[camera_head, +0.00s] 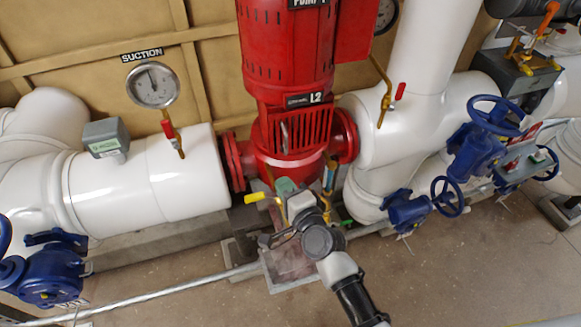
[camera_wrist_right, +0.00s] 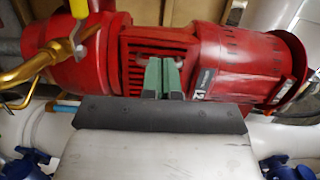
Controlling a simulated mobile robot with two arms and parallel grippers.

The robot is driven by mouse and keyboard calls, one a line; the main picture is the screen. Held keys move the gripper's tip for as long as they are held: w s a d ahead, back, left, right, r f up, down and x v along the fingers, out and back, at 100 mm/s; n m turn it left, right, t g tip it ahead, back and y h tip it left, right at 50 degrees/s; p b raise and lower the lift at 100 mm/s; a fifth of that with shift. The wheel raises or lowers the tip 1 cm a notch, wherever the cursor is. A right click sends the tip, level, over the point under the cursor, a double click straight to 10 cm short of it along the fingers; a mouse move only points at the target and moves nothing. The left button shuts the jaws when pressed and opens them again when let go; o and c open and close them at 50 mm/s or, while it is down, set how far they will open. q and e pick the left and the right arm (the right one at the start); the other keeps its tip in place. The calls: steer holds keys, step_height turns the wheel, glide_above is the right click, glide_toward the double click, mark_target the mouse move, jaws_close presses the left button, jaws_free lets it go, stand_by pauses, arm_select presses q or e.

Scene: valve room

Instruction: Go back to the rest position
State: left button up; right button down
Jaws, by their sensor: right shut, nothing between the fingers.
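My right arm comes in from the lower right in the head view. My right gripper (camera_head: 287,186) is in front of the lower part of the red pump (camera_head: 290,130). In the right wrist view its green fingers (camera_wrist_right: 162,78) are together, with nothing between them. They point at the pump's slotted red housing (camera_wrist_right: 150,50); I cannot tell the exact gap. A yellow valve handle (camera_head: 258,197) is just left of the gripper, and shows at the upper left in the wrist view (camera_wrist_right: 79,10). My left gripper is not in view.
White pipes (camera_head: 150,185) run on both sides of the pump. A suction gauge (camera_head: 153,86) stands at the left. Blue valve wheels (camera_head: 497,115) stick out at the right, and a blue valve (camera_head: 45,275) is at the lower left. The floor (camera_head: 460,265) at the lower right is clear.

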steer(key=s+d+f+n+g+h, duration=0.1)
steer(key=s+d+n+g+h, duration=0.1)
steer(key=s+d+n+g, duration=0.5)
steer(key=s+d+f+n+g+h, duration=0.1)
steer(key=s+d+n+h, duration=0.3)
steer(key=s, duration=0.7)
steer(key=s+d+f+n+g+h, duration=0.1)
steer(key=s+d+n+g, duration=0.3)
steer(key=s+d, duration=0.45)
step_height(320, 180, down, 30)
steer(key=s+g+b, duration=0.2)
steer(key=b, duration=0.2)
arm_select(q)
step_height(320, 180, down, 8)
steer(key=b, duration=0.4)
steer(key=shift+s+d+r, duration=0.2)
steer(key=shift+s+r, duration=0.05)
steer(key=shift+s, duration=0.15)
arm_select(e)
steer(key=s+d+f, duration=0.1)
steer(key=s+f, duration=0.7)
steer(key=f, duration=0.2)
steer(key=s+d+f+g, duration=0.1)
steer(key=s+f, duration=0.7)
steer(key=f, duration=0.2)
steer(key=shift+h, duration=0.4)
